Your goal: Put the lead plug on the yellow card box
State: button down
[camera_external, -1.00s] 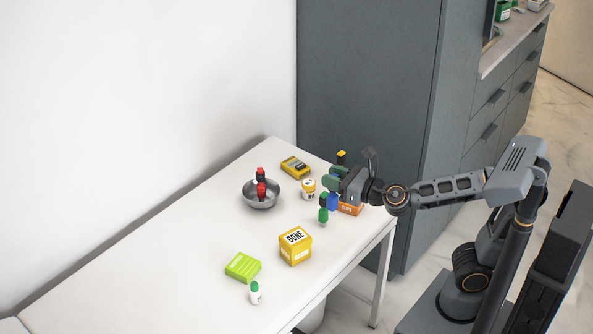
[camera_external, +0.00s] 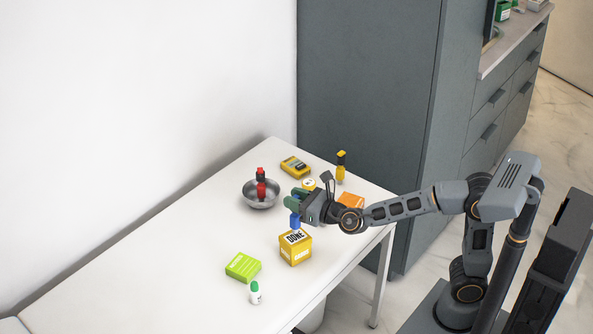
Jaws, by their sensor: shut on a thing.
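The yellow card box (camera_external: 295,252), marked "DONE" on its top, sits on the white table near its right edge. My gripper (camera_external: 295,203), with green fingers, is shut on a blue lead plug (camera_external: 295,222). The plug hangs upright below the fingers, at the rear of the box's top in the picture. I cannot tell whether it touches the box. The plug's upper part is hidden by the fingers.
A metal bowl (camera_external: 262,203) holds a red and black plug (camera_external: 261,188). A yellow plug (camera_external: 341,168), a yellow meter-like device (camera_external: 295,166), an orange box (camera_external: 351,200) and a partly hidden bottle (camera_external: 309,184) stand behind. A lime box (camera_external: 243,267) and white bottle (camera_external: 256,293) are in front.

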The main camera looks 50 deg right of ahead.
jog(key=shift+f, duration=0.75)
jog(key=shift+f+b, duration=0.2)
jog(key=shift+b, duration=0.1)
jog(key=c, duration=0.8)
grip_release()
jog(key=shift+r, duration=0.1)
